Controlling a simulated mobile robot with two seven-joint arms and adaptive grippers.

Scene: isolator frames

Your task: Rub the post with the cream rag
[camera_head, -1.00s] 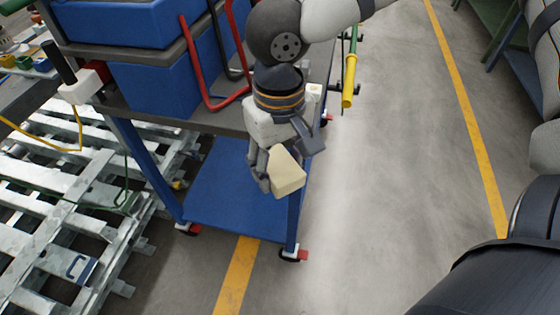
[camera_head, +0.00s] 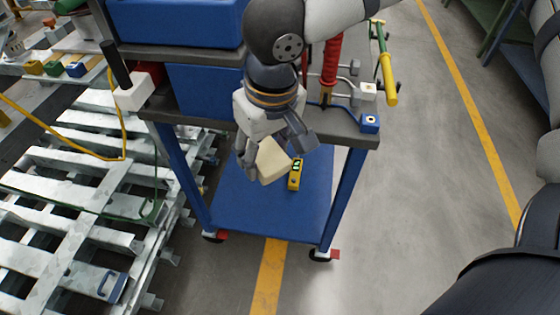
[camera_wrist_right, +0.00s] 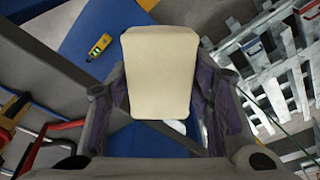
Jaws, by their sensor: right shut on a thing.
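The cream rag (camera_head: 272,161) is a pale, folded block held in my right gripper (camera_head: 277,150). In the right wrist view the rag (camera_wrist_right: 160,70) fills the space between the two fingers, which are shut on its sides. The blue cart has upright blue posts; the near right post (camera_head: 343,200) stands to the right of the rag, with a visible gap in the picture. The near left post (camera_head: 184,175) is to the rag's left. Which post the task means cannot be told. My left gripper is not in view.
The cart's grey upper shelf (camera_head: 345,132) holds blue bins (camera_head: 180,22) and a red-handled tool (camera_head: 331,62). A yellow device (camera_head: 295,175) lies over the blue lower shelf (camera_head: 245,212). Grey metal racks (camera_head: 60,205) stand at left. Open floor (camera_head: 430,165) is at right.

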